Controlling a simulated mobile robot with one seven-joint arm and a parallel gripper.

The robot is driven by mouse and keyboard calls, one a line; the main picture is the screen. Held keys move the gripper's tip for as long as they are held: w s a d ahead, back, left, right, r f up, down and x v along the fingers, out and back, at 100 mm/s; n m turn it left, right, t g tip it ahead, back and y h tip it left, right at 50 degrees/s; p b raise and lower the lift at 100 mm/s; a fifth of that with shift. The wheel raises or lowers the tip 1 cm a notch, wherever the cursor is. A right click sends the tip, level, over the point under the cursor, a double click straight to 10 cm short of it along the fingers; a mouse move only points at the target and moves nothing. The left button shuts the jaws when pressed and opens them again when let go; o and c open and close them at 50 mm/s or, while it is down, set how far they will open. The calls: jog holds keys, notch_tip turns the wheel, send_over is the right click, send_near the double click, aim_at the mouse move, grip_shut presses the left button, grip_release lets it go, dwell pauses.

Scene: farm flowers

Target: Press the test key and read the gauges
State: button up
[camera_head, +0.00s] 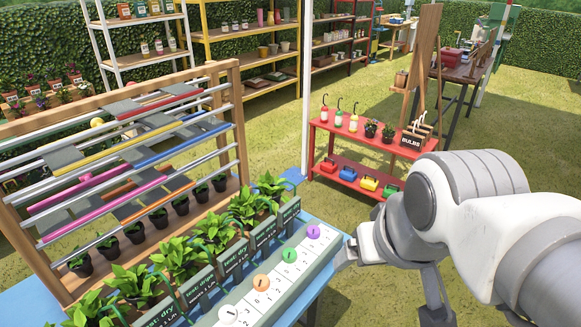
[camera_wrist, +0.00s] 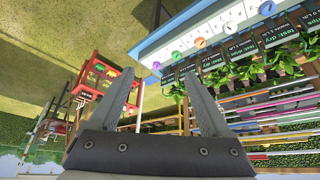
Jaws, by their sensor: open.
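A pale strip (camera_head: 272,289) with numbered scales runs along a blue bench (camera_head: 332,234). Round discs sit on it: purple (camera_head: 313,231), green (camera_head: 289,256), orange (camera_head: 262,281) and white (camera_head: 228,314). Dark signs (camera_head: 198,285) stand behind it by the potted plants; several read "test: dry". Which part is the test key I cannot tell. My gripper (camera_wrist: 153,85) is open and empty in the wrist view, its fingertips spread, with the purple disc (camera_wrist: 156,65) showing beyond them. In the head view my arm hides most of the gripper, which is right of the strip.
A wooden rack of coloured bars (camera_head: 130,150) stands behind the plants (camera_head: 185,258). A white post (camera_head: 306,80) rises behind the bench's end.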

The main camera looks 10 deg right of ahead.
jog(key=shift+c, duration=0.2)
grip_shut()
dwell(0.3)
dwell(1.3)
